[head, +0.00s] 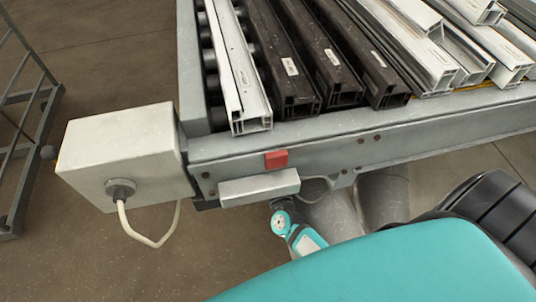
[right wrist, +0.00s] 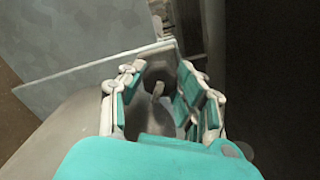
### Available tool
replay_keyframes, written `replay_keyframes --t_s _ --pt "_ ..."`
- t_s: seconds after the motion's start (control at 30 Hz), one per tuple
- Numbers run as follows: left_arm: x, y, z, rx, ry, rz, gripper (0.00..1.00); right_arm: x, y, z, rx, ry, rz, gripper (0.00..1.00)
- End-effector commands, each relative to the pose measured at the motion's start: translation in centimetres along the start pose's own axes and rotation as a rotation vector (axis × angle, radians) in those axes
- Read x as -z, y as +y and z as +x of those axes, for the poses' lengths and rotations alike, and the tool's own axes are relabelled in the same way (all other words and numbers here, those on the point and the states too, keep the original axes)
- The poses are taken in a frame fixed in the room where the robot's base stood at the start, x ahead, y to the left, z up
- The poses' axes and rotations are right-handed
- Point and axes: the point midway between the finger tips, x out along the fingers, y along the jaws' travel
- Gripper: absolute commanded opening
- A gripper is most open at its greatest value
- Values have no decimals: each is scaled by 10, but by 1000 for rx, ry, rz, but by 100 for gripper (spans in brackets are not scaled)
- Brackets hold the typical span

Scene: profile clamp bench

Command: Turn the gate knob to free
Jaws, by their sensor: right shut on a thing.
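In the right wrist view my right gripper (right wrist: 160,92) has its teal-padded fingers on both sides of a small grey knob-like part (right wrist: 157,88), which I take to be the gate knob. The fingers are shut on it. Its pointing direction and any markings are too blurred to tell. In the head view the knob does not show clearly; a teal and white part of my arm reaches up to just below a pale metal block on the bench front. My left gripper is in neither view.
The grey bench rail (head: 330,150) carries white and dark profiles (head: 285,60). A red tab (head: 276,159) sits above the pale block (head: 259,188). A grey box (head: 122,155) with a looping cable (head: 145,239) sticks out left. A metal rack (head: 20,130) stands at far left.

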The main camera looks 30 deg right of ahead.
Motion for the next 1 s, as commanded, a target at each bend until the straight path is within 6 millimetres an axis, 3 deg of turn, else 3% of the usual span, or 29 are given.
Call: replay_keyframes --t_s 0.5,1.0 --pt "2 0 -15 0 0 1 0 0 0 0 -1 1 -424 0" --pt "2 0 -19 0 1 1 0 0 1 0 -1 -1 -570 0"
